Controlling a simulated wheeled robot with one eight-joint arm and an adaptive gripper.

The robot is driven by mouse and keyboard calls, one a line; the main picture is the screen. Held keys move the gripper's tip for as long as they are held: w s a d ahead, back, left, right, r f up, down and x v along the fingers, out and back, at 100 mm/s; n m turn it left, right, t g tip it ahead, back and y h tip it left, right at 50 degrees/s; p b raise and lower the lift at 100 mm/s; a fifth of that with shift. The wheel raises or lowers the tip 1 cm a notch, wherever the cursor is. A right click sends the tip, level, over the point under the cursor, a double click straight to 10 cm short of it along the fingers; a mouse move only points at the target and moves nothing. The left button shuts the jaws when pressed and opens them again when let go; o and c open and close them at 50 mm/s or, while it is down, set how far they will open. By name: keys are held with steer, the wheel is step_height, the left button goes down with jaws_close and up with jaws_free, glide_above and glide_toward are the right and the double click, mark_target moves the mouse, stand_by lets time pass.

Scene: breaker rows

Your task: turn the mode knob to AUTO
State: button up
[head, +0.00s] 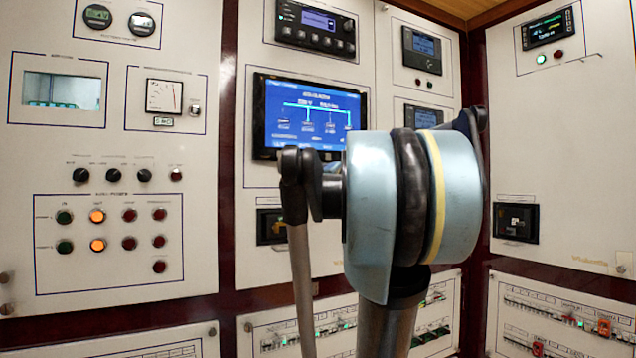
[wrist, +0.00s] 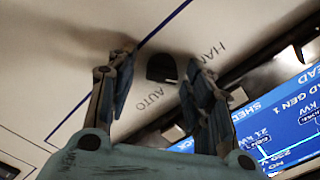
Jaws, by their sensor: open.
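In the wrist view the mode knob (wrist: 162,68) is a small black knob on a cream panel. The words HAND and AUTO are printed beside it, with AUTO just below it in the picture. My gripper (wrist: 160,75) is open, with one finger on each side of the knob. I see no clear contact, and a gap shows between the knob and each finger. I cannot tell which way the knob points. In the head view I cannot make out this knob or my gripper; my arm covers part of the middle panel.
A blue display (head: 309,115) is beside the knob; its screen (wrist: 285,115) shows at the right of the wrist view. The left panel has three other black knobs (head: 113,175) and rows of buttons (head: 97,216). Breaker rows (head: 567,322) line the lower panels.

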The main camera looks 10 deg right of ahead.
steer(key=c, duration=1)
steer(key=shift+c, duration=0.2)
steer(key=shift+m, duration=0.3)
steer(key=m, duration=0.6)
steer(key=shift+f, duration=0.2)
steer(key=m, duration=0.4)
steer(key=shift+s+f, duration=0.1)
steer(key=shift+m, duration=1.6)
